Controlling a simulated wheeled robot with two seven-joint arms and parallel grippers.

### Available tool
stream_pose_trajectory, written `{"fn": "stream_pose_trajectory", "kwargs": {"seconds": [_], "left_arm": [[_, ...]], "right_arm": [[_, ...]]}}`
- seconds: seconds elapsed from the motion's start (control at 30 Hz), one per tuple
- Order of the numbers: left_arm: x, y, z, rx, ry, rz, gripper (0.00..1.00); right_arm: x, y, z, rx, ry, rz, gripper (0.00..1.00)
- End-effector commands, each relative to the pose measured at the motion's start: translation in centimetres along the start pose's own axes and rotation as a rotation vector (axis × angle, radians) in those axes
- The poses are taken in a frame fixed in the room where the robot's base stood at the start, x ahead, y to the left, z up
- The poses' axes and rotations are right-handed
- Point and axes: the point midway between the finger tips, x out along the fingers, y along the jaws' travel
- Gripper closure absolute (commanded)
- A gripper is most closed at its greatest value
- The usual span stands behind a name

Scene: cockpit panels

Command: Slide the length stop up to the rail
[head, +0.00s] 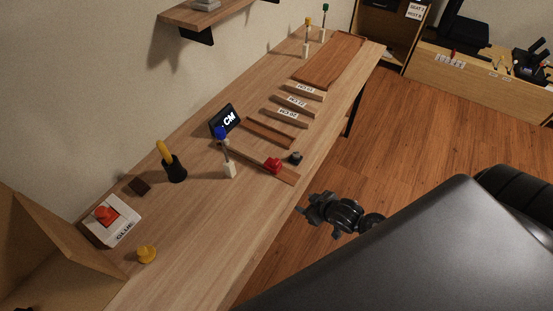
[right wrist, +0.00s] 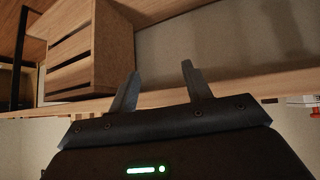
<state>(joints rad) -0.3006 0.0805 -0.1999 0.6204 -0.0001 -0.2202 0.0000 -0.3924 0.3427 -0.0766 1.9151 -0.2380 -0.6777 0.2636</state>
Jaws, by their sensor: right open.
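A red block (head: 272,166), which looks like the length stop, sits on a thin wooden strip (head: 286,176) near the front edge of the workbench. A small dark knob-like piece (head: 295,158) is beside it. A reddish-brown rail-like bar (head: 268,132) lies just behind, with a gap between it and the strip. My right gripper (head: 305,203) hangs off the bench's front edge, apart from the red block. In the right wrist view it is open and empty (right wrist: 156,82). My left gripper is not in view.
Several labelled wooden blocks (head: 290,110) lie farther along the bench. A black-and-yellow tool (head: 174,167), a glue box (head: 112,222) and a yellow knob (head: 147,254) are at the left.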

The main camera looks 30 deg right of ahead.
Motion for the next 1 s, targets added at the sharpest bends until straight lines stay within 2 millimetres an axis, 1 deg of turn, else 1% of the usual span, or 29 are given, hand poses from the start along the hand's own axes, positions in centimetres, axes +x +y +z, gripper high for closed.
{"fn": "stream_pose_trajectory", "kwargs": {"seconds": [0.03, 0.13, 0.2, 0.27, 0.5, 0.63, 0.8, 0.87, 1.0], "left_arm": [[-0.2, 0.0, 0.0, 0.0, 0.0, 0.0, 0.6], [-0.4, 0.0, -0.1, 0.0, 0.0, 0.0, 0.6], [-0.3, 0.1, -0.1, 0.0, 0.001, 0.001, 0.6], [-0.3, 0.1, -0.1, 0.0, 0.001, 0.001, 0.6], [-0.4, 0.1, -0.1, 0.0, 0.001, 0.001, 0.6], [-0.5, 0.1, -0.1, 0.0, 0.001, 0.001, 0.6], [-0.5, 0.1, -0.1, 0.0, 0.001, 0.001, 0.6], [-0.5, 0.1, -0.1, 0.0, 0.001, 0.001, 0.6], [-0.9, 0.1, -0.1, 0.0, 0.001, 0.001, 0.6]], "right_arm": [[-1.2, 0.1, -1.8, -0.015, 0.028, 0.0, 0.51], [-3.3, 0.0, -4.7, -0.038, 0.075, -0.001, 0.51], [-2.8, 1.0, -5.7, -0.052, 0.132, -0.026, 0.51], [-2.8, 1.5, -6.9, -0.062, 0.182, -0.053, 0.51], [-3.6, 3.1, -10.9, -0.09, 0.348, -0.184, 0.51], [-4.2, 3.6, -12.3, -0.095, 0.4, -0.246, 0.51], [-4.4, 3.7, -12.7, -0.094, 0.419, -0.272, 0.51], [-4.2, 3.6, -12.8, -0.093, 0.419, -0.272, 0.51], [-3.1, 3.2, -13.4, -0.091, 0.42, -0.27, 0.51]]}}
